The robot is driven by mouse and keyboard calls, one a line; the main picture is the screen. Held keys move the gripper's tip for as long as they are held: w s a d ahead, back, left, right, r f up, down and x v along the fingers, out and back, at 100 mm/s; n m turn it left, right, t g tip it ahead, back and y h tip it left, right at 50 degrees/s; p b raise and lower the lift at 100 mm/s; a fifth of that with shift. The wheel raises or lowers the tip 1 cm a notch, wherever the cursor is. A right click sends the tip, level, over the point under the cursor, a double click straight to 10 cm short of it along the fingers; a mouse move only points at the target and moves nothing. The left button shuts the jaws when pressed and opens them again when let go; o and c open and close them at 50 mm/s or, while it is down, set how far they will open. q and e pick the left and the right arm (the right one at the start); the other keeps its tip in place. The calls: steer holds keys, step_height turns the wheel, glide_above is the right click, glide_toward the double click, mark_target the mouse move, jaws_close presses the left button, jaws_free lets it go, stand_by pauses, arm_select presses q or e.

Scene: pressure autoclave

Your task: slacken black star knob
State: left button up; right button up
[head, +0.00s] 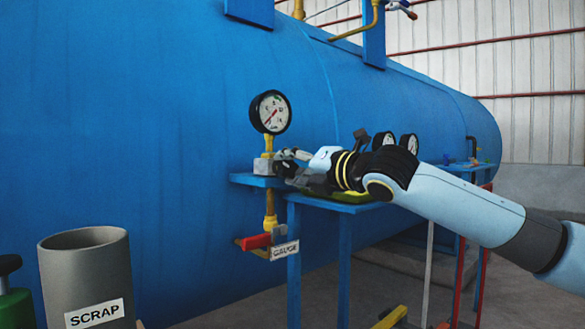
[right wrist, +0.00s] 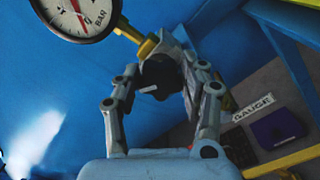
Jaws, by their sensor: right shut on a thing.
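The black star knob (right wrist: 160,72) sits on the grey valve block below the round pressure gauge, with a pale mark on its face in the right wrist view. My right gripper (right wrist: 156,82) has its fingers on either side of the knob and is shut on it. In the head view my right gripper (head: 283,164) is at the grey block (head: 264,166), and the knob is mostly hidden by the fingers. My left gripper is not in view.
The pressure gauge (head: 270,112) stands just above the block. A blue stand (head: 293,262) is under my right arm. A grey SCRAP bin (head: 88,275) stands at lower left. The blue autoclave (head: 150,120) fills the background.

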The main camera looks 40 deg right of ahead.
steer(key=shift+f, duration=0.1)
steer(key=o, duration=1.2)
step_height(320, 180, up, 9)
steer(key=shift+a+r, duration=0.15)
steer(key=shift+r, duration=0.4)
